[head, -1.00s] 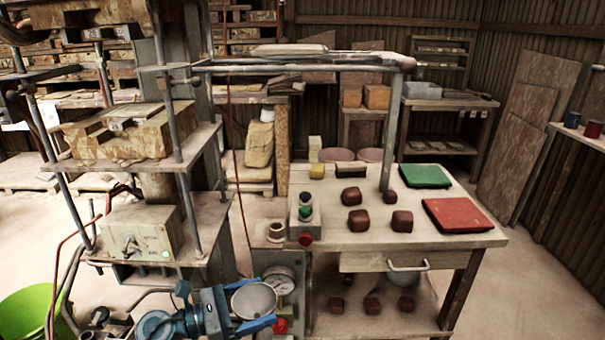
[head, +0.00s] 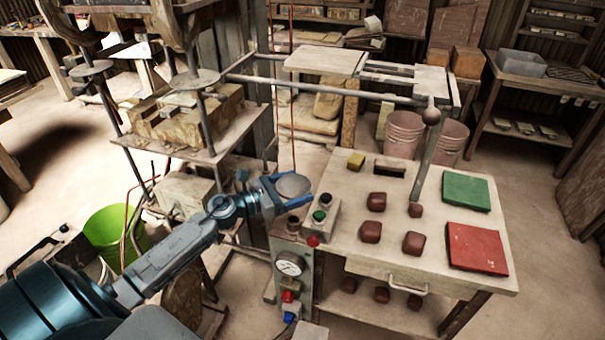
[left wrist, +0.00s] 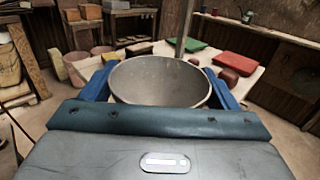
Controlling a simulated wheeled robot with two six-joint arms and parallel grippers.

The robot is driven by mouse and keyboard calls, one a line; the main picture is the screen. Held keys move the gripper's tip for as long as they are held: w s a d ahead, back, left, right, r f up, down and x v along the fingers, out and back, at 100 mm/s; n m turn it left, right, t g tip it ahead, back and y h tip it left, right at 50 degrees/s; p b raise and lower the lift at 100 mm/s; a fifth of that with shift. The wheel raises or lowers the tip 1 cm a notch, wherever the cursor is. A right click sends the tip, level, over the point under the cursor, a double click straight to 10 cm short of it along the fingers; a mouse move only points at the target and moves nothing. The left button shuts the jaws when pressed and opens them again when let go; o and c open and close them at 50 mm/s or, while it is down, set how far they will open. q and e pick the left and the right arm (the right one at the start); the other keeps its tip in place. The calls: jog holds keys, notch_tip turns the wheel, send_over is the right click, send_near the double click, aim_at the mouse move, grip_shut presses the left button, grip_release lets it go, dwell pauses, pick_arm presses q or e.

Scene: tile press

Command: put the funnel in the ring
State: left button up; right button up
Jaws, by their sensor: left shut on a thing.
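My left gripper (head: 290,190) is shut on the funnel (head: 294,184), a grey bowl-shaped piece with a wide round mouth facing up. In the left wrist view the funnel (left wrist: 160,82) sits between the two blue fingers, its mouth roughly level; its lower end is hidden. A small round ring (head: 293,225) with a dark opening stands at the left edge of the bench, beside the button box. In the head view the funnel appears just above the ring; I cannot tell the exact gap. The ring is not visible in the left wrist view. My right gripper is not in view.
The button box (head: 321,218) stands close to the ring. A post with horizontal rods (head: 428,150) rises behind. The press (head: 185,125) stands at left.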

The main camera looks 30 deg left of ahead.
pick_arm(q)
jog(key=shift+s+a+f+b, duration=0.15)
jog(key=shift+a+f+b, duration=0.05)
jog(key=shift+f+b, duration=0.2)
jog(key=shift+d+f+b, duration=0.1)
jog(key=shift+f+b, duration=0.6)
jog(key=shift+f, duration=0.25)
jog(key=shift+f+b, duration=0.95)
jog(key=shift+f, duration=0.35)
notch_tip(320, 180, down, 2)
jog(key=b, duration=0.2)
jog(key=shift+f+b, duration=0.2)
jog(key=shift+b, duration=0.15)
jog(key=shift+f+b, duration=0.25)
jog(key=shift+b, duration=0.05)
jog(key=o, duration=0.9)
